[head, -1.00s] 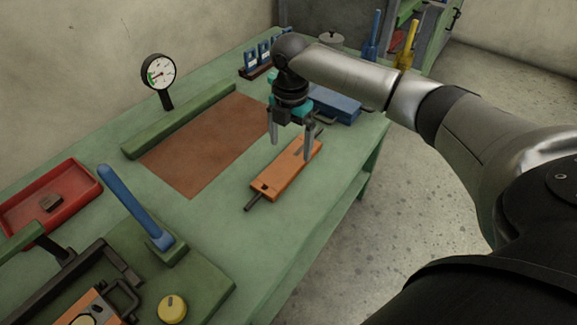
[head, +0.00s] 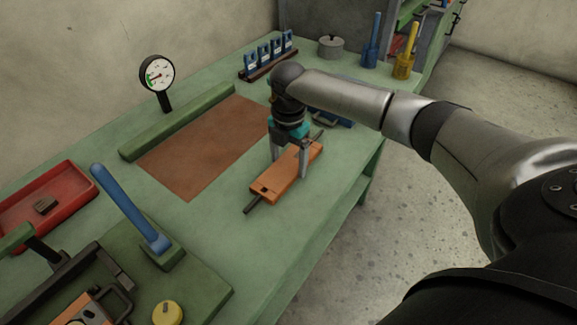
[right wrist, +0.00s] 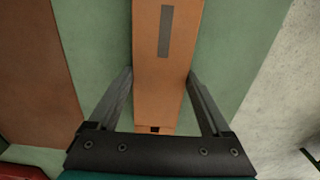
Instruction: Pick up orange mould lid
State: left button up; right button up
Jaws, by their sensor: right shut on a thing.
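The orange mould lid (head: 275,187) lies on the green bench, right of the brown mat, with a dark rod sticking out at its near end and another at its far end. In the right wrist view the lid (right wrist: 165,75) runs between the two fingers and shows a grey strip on top. My right gripper (head: 289,170) is lowered over the lid, one finger on each long side, and is shut on it. The lid still appears to rest on the bench. My left gripper is not in view.
A brown mat (head: 205,150) and a green bar (head: 190,122) lie left of the lid. A dial gauge (head: 157,74) stands behind them. A blue lever (head: 130,208), a yellow knob (head: 167,313) and a red tray (head: 85,200) are at the near left. The bench's right edge is close to the lid.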

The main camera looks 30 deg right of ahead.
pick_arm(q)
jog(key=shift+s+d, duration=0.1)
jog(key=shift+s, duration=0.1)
pick_arm(e)
grip_shut()
jog(key=shift+w+r, duration=0.1)
jog(key=shift+r, duration=0.05)
jog(key=shift+r, duration=0.2)
notch_tip(320, 180, up, 13)
jog(key=p, duration=0.4)
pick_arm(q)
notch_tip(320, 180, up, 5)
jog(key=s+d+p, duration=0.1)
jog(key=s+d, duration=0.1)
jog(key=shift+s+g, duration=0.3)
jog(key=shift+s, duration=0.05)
pick_arm(e)
notch_tip(320, 180, up, 7)
send_over(288, 164)
jog(key=shift+f, duration=0.2)
